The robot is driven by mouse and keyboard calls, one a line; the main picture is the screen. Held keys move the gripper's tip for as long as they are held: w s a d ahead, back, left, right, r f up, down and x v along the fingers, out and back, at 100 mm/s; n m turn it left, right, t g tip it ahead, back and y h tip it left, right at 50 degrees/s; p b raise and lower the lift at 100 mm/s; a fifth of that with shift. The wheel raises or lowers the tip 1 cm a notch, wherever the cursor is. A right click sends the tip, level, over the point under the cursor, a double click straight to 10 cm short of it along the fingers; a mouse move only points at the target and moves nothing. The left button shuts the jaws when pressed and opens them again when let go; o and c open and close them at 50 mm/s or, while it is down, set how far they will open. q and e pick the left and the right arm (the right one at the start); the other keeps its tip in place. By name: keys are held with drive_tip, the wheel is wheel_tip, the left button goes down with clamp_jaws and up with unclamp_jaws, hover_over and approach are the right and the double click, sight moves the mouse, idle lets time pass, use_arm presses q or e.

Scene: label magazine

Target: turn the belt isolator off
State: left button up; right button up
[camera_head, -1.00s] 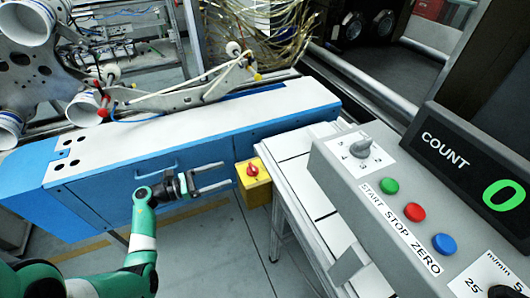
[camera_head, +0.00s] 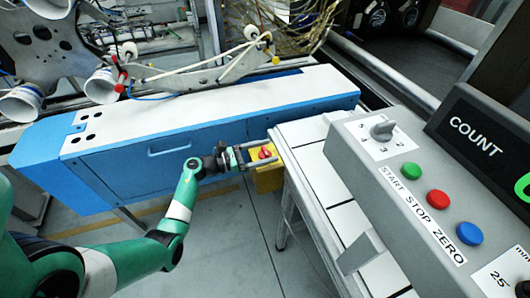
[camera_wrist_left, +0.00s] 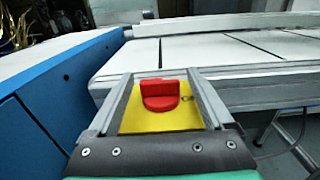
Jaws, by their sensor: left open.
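The belt isolator is a red rotary knob on a yellow box (camera_head: 268,179) at the right end of the blue machine. The red knob (camera_head: 264,154) sits between the open fingers of my left gripper (camera_head: 257,155). In the left wrist view the red knob (camera_wrist_left: 160,95) stands on the yellow plate (camera_wrist_left: 160,120), with one finger of my left gripper (camera_wrist_left: 160,98) to each side. Gaps show between the knob and both fingers. My right gripper is in neither view.
The blue machine body (camera_head: 150,150) runs behind my left arm. A white slatted conveyor (camera_head: 322,205) stands right of the isolator. A grey control panel (camera_head: 400,180) with green, red and blue buttons and a COUNT display (camera_head: 480,135) is at the right.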

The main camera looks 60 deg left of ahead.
use_arm(q)
clamp_jaws()
idle(0.3)
